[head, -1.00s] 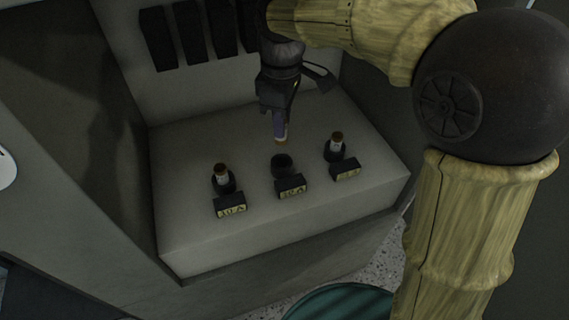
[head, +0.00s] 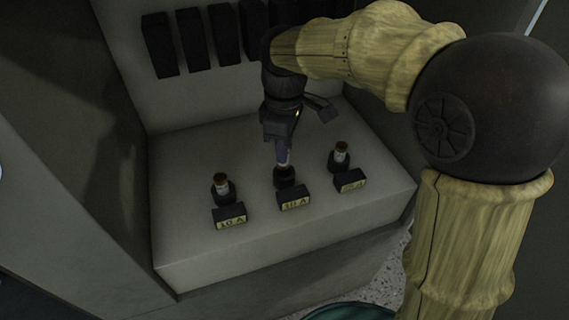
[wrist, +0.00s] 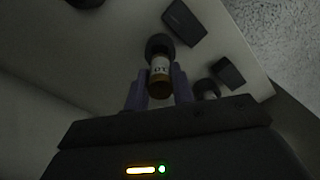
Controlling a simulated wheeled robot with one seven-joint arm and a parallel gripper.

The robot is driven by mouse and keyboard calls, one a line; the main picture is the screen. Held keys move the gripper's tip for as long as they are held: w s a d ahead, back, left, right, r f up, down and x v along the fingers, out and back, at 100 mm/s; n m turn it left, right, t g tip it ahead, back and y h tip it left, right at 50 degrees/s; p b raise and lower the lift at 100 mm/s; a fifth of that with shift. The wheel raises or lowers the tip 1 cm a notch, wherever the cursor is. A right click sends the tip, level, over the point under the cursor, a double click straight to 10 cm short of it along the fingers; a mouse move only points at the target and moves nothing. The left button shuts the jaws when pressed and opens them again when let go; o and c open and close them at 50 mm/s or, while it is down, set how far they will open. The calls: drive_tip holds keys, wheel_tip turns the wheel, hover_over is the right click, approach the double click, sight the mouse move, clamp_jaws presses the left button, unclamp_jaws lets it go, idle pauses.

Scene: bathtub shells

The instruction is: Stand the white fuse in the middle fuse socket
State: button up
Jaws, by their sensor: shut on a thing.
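The white fuse (wrist: 160,68), with a brass cap, is between the fingers of my gripper (wrist: 159,88) in the wrist view. My gripper is shut on it, and its far end meets the round black middle socket (wrist: 160,44). In the head view my gripper (head: 283,157) points down right above the middle socket (head: 285,178), with the fingers covering most of the fuse. The fuse looks roughly upright and lined up with the socket. I cannot tell how deep its lower end sits.
The left socket (head: 223,194) and right socket (head: 339,162) each hold a standing fuse. Black label blocks, such as the middle one (head: 294,198), stand in front of the sockets on the pale ledge (head: 190,240). Several black blocks (head: 190,37) line the back wall.

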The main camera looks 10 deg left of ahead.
drive_tip(key=shift+f+b, duration=1.3)
drive_tip(key=shift+f, duration=1.15)
drive_tip(key=shift+f, duration=0.15)
drive_tip(key=o, duration=1)
wheel_tip(320, 180, up, 7)
drive_tip(key=p, duration=0.3)
drive_tip(key=shift+w+p, duration=0.1)
drive_tip(key=shift+p, duration=0.25)
drive_tip(key=shift+r, duration=0.45)
